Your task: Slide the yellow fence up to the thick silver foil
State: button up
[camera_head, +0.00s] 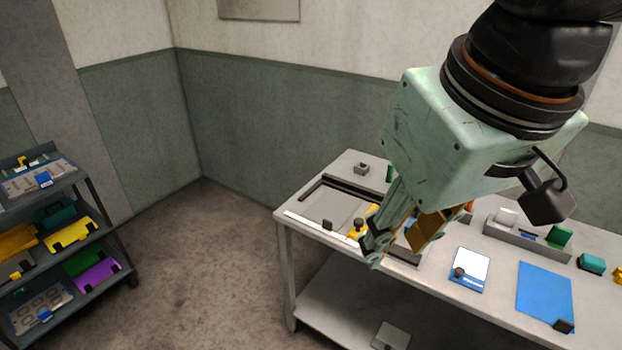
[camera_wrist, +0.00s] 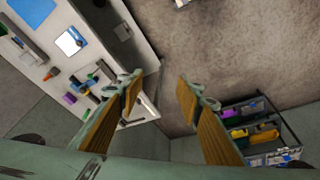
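A small yellow piece (camera_head: 356,229), which looks like the fence, stands at the front edge of a grey framed plate (camera_head: 330,207) on the left part of the table. A white-silver sheet (camera_head: 471,263) lies on a blue pad; I cannot tell whether it is the thick silver foil. My gripper (camera_head: 400,243) hangs in front of the table, right of the yellow piece in the picture, and hides part of the table behind it. In the wrist view my gripper (camera_wrist: 158,82) has its fingers wide apart with nothing between them.
The table (camera_head: 286,228) also holds a grey tray (camera_head: 527,243), a blue mat (camera_head: 545,292) and green blocks (camera_head: 559,236). A dark shelf (camera_head: 112,238) with coloured bins stands at the left. The floor between them is clear.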

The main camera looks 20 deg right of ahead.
jog(key=w+d+r+n+g+h+p, duration=0.15)
jog(key=w+d+n+p, duration=0.25)
jog(key=w, duration=0.9)
jog(key=n+g+h+p, duration=0.3)
jog(key=n+p, duration=0.9)
jog(key=p, duration=0.1)
send_over(359, 220)
jog(key=a, duration=0.6)
notch_tip(359, 220, down, 24)
jog(key=shift+w, duration=0.3)
jog(key=shift+d+f, duration=0.1)
jog(key=shift+f, duration=0.1)
jog(key=shift+b+x, duration=0.3)
jog(key=shift+x, duration=6.4)
jog(key=shift+c, duration=0.3)
